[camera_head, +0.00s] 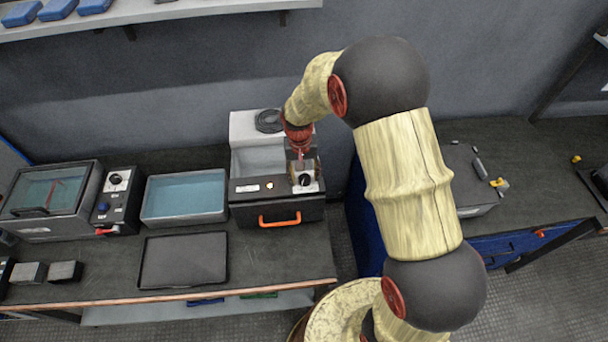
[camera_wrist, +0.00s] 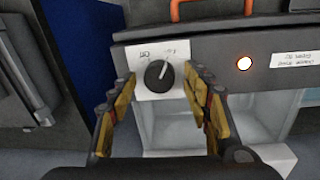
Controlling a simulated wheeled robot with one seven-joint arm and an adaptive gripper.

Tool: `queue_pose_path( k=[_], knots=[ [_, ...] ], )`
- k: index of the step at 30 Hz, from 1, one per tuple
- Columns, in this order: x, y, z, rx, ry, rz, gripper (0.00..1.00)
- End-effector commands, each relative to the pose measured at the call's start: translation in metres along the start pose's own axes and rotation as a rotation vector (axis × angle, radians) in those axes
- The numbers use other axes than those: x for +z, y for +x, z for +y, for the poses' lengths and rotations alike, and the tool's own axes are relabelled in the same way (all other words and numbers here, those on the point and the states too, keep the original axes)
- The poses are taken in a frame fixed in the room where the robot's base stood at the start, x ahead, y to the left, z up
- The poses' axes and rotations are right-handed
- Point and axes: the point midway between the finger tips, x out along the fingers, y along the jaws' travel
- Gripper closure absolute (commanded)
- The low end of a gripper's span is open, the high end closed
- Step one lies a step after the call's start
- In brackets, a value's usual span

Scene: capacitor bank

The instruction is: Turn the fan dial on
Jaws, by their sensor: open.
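The fan dial is a round black knob with a pale pointer mark on a white plate. In the wrist view the dial (camera_wrist: 159,74) lies between and just beyond my open fingertips. It also shows in the head view (camera_head: 304,180) on the front right of a dark box with a white rear part (camera_head: 245,125). My gripper (camera_wrist: 160,88) is open, with one yellow-padded finger on each side of the dial, the right one closer. I cannot tell whether either finger touches it. In the head view my gripper (camera_head: 303,158) is above the dial and partly hides the box.
The box has a lit round lamp (camera_wrist: 244,63) and an orange handle (camera_head: 280,220). To its left are a teal-filled tray (camera_head: 185,218), a control box with another dial (camera_head: 118,200) and a lidded tank (camera_head: 50,225). A dark flat tray (camera_head: 183,282) lies in front.

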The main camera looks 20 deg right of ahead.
Motion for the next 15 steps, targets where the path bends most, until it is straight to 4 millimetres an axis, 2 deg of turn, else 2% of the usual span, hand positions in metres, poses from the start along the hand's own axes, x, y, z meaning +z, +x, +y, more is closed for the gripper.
queue_pose_path(
  k=[5,8,15],
  knots=[
    [0.0,-0.002,0.0,0.0,0.0,0.001,0.51],
    [-0.001,-0.01,0.0,0.0,0.0,0.002,0.51],
    [-0.002,-0.054,-0.001,-0.002,0.0,0.005,0.51]
  ],
)
